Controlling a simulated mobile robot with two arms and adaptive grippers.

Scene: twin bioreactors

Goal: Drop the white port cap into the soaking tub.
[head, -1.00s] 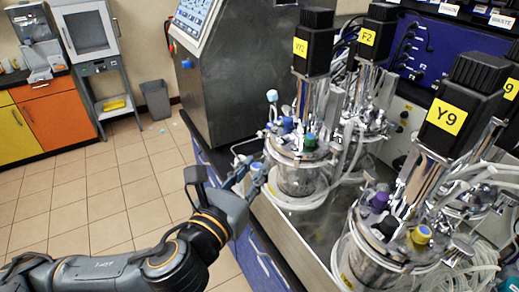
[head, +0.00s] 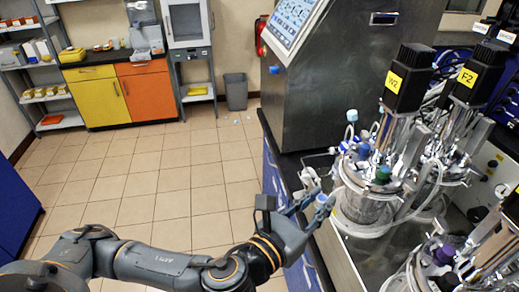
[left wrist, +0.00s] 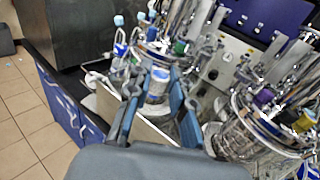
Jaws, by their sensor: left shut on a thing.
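My left gripper (head: 308,200) is shut on a small pale piece with a blue top (left wrist: 158,86), at the bench's front edge beside the nearer glass vessel (head: 368,200). In the left wrist view the piece sits between the two fingers (left wrist: 155,100). I cannot tell for certain that it is the white port cap. The vessel's lid carries blue and green caps (head: 382,174). I cannot make out a soaking tub in either view. My right gripper is not in view.
A grey steel cabinet with a screen (head: 318,80) stands behind the vessels. Black motor heads (head: 408,78) rise above them. A yellow and orange cupboard (head: 94,97), shelves (head: 38,62) and a grey bin (head: 236,92) stand at the back.

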